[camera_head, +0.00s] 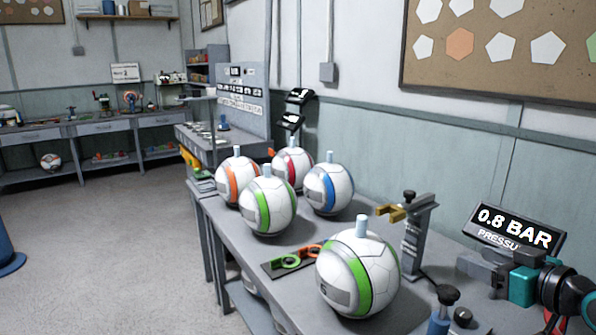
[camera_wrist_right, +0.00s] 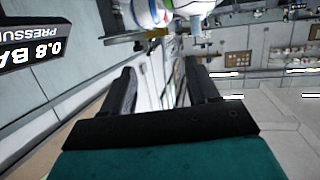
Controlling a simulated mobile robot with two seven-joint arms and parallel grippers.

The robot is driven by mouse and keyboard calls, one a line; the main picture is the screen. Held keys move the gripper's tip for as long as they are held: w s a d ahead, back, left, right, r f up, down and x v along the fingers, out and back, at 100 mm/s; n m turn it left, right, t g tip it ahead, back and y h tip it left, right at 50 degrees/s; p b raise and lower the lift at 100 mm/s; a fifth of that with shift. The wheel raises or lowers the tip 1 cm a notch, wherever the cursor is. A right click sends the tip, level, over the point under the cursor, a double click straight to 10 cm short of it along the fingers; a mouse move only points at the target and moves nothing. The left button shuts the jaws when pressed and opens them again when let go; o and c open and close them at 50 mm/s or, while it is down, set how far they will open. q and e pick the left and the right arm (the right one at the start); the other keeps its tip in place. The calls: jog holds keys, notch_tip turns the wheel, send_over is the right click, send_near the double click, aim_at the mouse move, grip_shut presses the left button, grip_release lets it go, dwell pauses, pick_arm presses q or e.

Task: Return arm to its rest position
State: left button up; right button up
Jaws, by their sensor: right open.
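My right gripper (camera_head: 472,266) is at the lower right of the head view, in front of and below the pressure display. It points left, over the right part of the bench. In the right wrist view its two dark fingers (camera_wrist_right: 158,92) stand apart with nothing between them, in front of the teal gripper body (camera_wrist_right: 165,163). The wrist view is turned over, with the display (camera_wrist_right: 40,38) at its left edge. My left arm does not show.
A grey bench (camera_head: 234,230) bears several white balls, the nearest with a green band (camera_head: 359,283). A clamp stand (camera_head: 412,235) rises left of my gripper. The display (camera_head: 515,228) reads 0.8 BAR. A black-knobbed tool (camera_head: 446,295) stands below the gripper.

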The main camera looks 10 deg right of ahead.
jog(key=s+a+f+n+g, duration=0.1)
jog(key=s+a+f+g, duration=0.3)
jog(key=f, duration=0.3)
jog(key=s+a+f+g, duration=0.1)
jog(key=s+a+f, duration=0.2)
jog(key=a+f, duration=0.4)
jog(key=s+a+f+m+g+h, duration=0.1)
jog(key=s+a+f+g, duration=0.2)
jog(key=s+a, duration=0.3)
jog(key=s+a+f+g+h, duration=0.1)
jog(key=s+a+f+g, duration=0.25)
jog(key=s, duration=0.45)
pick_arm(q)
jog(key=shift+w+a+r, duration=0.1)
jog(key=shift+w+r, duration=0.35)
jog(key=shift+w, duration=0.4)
pick_arm(e)
jog(key=w+a+f+t+y, duration=0.1)
jog(key=w+a+f+t, duration=0.2)
jog(key=w+f+t, duration=0.3)
notch_tip(320, 180, down, 2)
jog(key=shift+w+a+f+t, duration=0.1)
jog(key=shift+w+a+t, duration=0.2)
jog(key=shift+t, duration=0.45)
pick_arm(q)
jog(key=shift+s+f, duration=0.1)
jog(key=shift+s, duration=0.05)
